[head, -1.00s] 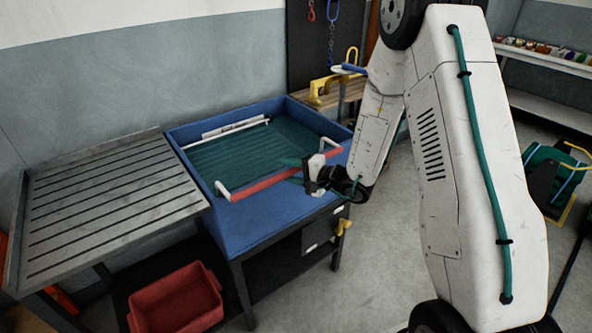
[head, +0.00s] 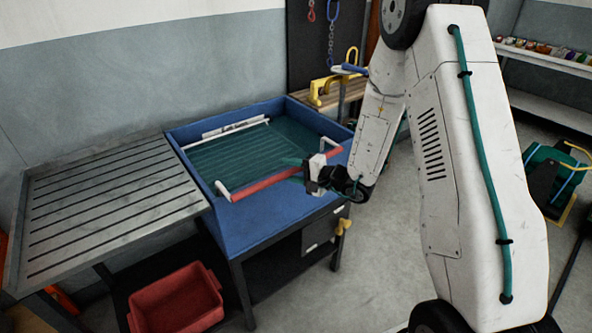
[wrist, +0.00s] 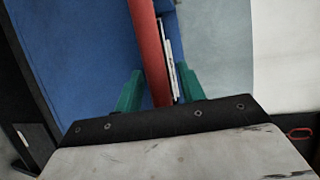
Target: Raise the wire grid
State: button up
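The wire grid (head: 235,150) lies inside the blue tub (head: 240,232), a fine mesh over a dark green inside. A red bar (head: 262,187) with white end brackets runs along its front side, above the tub's front edge. My gripper (head: 290,162) is at the right part of this bar. In the wrist view the red bar (wrist: 150,55) passes between the two green fingers of my gripper (wrist: 158,88). The fingers stand apart, with a gap visible beside the bar, so it looks open around it. The bar's part nearest the palm is hidden.
A grey slatted table (head: 105,205) adjoins the tub on the left. A red crate (head: 176,300) sits below. A wooden bench (head: 330,98) with a yellow tool stands behind on the right. Open floor lies right of the tub.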

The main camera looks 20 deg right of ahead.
jog(key=v, duration=0.7)
jog(key=shift+s+d, duration=0.25)
jog(key=shift+s, duration=0.05)
dwell(0.3)
